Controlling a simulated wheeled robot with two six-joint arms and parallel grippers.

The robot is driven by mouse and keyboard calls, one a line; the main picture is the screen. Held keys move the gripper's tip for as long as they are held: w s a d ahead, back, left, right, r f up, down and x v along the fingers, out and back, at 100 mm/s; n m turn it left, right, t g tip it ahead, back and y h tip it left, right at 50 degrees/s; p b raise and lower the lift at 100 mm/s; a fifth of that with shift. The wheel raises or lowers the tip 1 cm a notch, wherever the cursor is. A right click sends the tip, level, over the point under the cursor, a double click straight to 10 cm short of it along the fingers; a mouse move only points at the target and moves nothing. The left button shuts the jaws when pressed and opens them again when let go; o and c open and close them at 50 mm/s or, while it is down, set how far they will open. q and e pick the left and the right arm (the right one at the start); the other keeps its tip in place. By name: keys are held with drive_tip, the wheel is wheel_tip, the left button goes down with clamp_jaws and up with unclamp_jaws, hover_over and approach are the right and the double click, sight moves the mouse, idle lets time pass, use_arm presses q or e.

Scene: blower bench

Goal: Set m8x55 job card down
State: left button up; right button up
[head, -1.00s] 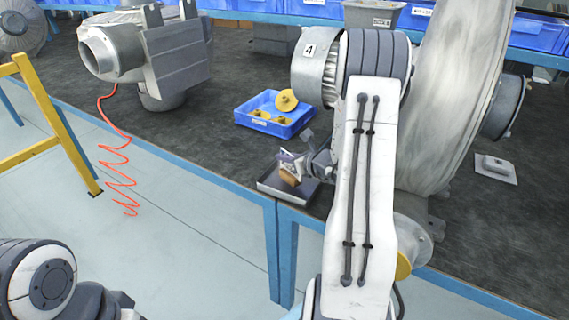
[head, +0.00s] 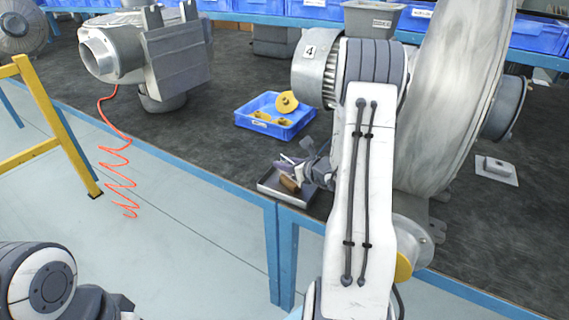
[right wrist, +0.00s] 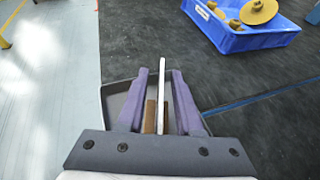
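The job card is a thin white card (right wrist: 163,90), seen edge-on in the right wrist view, with brown showing on both sides of its lower part. My right gripper (right wrist: 161,73) has its two purple-grey fingers spread around the card, with a visible gap on the left; contact on the right is unclear. In the head view the gripper (head: 293,170) is low over a shallow grey tray (head: 269,189) at the bench's front edge. A brown piece (head: 290,184) shows at the tray, below the fingers. Any lettering on the card is hidden. My left gripper is out of view.
A blue bin (head: 270,131) with yellow parts stands behind the tray. A large grey blower (head: 440,110) stands to the right, partly behind my right arm. A flat grey plate (head: 496,170) lies farther right. Dark bench top left of the bin is clear.

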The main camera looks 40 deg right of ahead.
drive_tip(key=v, duration=0.7)
drive_tip(key=shift+s+r, duration=0.2)
drive_tip(key=shift+s, duration=0.1)
drive_tip(key=s+a+r+n+g+y, duration=0.2)
drive_tip(key=a+n+g+y, duration=0.45)
drive_tip(key=a, duration=0.85)
drive_tip(key=s+a+r+n+g+y, duration=0.1)
drive_tip(key=a+r+n+g+y, duration=0.15)
drive_tip(key=a+n, duration=1)
drive_tip(key=s+a+n+g+h, duration=0.2)
drive_tip(key=s+a+n+h, duration=0.2)
drive_tip(key=s+n, duration=0.6)
drive_tip(key=s+a+n+g+h, duration=0.2)
drive_tip(key=s+a+n+h, duration=0.2)
drive_tip(key=s+n, duration=0.6)
drive_tip(key=a+n, duration=0.2)
drive_tip(key=n, duration=0.1)
drive_tip(key=shift+f+n+h, duration=0.15)
drive_tip(key=shift+n+h, duration=0.25)
